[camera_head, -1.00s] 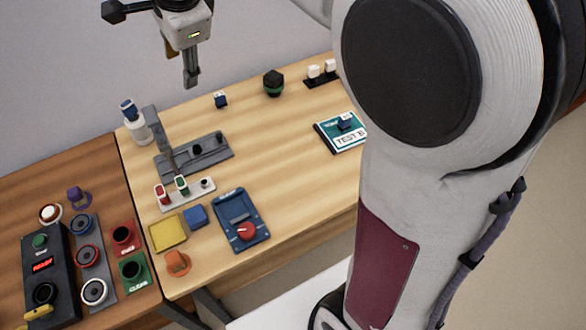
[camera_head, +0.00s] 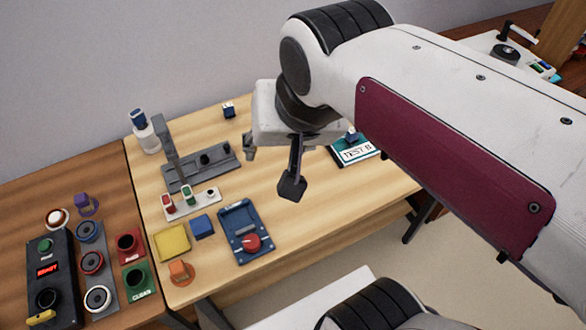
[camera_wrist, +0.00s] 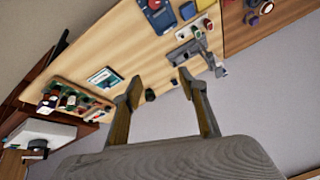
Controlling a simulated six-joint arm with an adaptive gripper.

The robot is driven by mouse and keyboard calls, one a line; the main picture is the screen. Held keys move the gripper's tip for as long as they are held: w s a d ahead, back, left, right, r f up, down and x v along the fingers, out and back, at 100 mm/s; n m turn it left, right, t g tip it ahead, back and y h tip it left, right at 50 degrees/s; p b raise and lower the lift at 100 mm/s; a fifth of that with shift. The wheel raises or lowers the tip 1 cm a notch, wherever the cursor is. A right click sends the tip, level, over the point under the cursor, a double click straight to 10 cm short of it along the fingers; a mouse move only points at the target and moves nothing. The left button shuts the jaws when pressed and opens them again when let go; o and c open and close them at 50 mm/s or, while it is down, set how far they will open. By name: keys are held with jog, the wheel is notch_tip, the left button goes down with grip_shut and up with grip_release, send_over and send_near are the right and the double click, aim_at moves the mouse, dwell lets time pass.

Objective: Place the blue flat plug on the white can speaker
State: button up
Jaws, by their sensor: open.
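A white can-like cylinder (camera_head: 148,138) stands upright at the back left of the light table. A blue-and-white piece (camera_head: 137,118) sits on its top, tilted. A small blue block-like piece (camera_head: 229,110) stands apart at the back of the table. Another small blue piece (camera_head: 352,138) rests on the TEST B box. I cannot tell which blue piece is the flat plug. My gripper (camera_head: 270,166) is above the table, right of the grey stand, with its fingers apart. In the wrist view my gripper (camera_wrist: 159,79) is open, with nothing between its fingers.
A grey stand with an upright post (camera_head: 170,148) is beside the white cylinder. The TEST B box (camera_head: 362,153) is partly behind my arm. Clear wood lies below my gripper.

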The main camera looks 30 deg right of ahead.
jog(key=s+d+f+n, duration=0.1)
jog(key=s+f+n, duration=0.2)
jog(key=s, duration=0.3)
jog(key=shift+f+n, duration=0.25)
jog(key=shift+n, duration=0.25)
dwell(0.8)
